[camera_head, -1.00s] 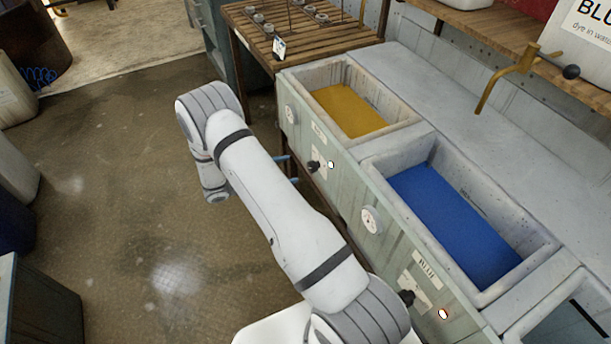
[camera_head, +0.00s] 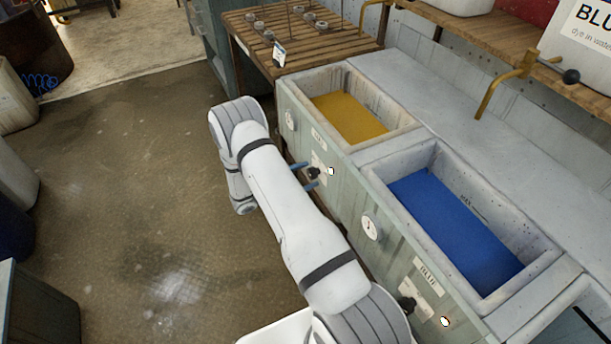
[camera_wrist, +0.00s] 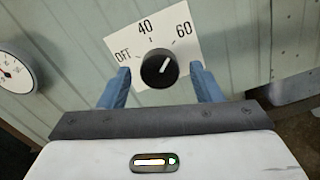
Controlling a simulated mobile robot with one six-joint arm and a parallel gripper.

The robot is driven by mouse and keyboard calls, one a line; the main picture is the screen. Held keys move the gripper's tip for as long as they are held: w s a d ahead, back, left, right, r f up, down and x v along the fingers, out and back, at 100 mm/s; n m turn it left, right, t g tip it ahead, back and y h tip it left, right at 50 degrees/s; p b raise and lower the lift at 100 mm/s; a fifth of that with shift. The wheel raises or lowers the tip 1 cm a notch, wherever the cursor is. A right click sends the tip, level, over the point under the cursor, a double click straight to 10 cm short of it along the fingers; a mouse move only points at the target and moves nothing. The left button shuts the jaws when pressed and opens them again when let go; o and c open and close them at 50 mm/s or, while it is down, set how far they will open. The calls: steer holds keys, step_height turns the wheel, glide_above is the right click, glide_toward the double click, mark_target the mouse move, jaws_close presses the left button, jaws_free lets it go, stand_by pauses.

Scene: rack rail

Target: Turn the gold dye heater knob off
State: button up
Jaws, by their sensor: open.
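The gold dye heater knob (camera_head: 313,172) is a small black dial on the counter front below the basin of gold dye (camera_head: 349,117). In the wrist view the knob (camera_wrist: 160,68) sits on a white plate (camera_wrist: 190,38) marked OFF, 40 and 60. Its white pointer line tilts up and right, between the 40 and 60 marks, nearer 60. My gripper (camera_wrist: 162,84) is open, with one blue finger on each side of the knob, apart from it. The fingers (camera_head: 306,174) also show beside the knob in the head view.
A lit indicator (camera_head: 331,171) is right of the knob. A round gauge (camera_wrist: 14,72) is on the panel at left. The blue dye basin (camera_head: 455,225) has its own knob (camera_head: 407,304). A slatted table (camera_head: 290,40) stands behind.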

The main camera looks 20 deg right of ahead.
steer(key=shift+c, duration=0.3)
steer(key=c, duration=0.9)
steer(key=shift+c, duration=0.2)
steer(key=shift+n, duration=0.3)
steer(key=n, duration=0.4)
steer(key=shift+b, duration=0.4)
steer(key=n, duration=0.5)
steer(key=shift+n, duration=0.4)
steer(key=n+p, duration=0.1)
steer(key=n, duration=0.4)
steer(key=shift+s+r, duration=0.1)
steer(key=n, duration=0.6)
steer(key=shift+p, duration=0.35)
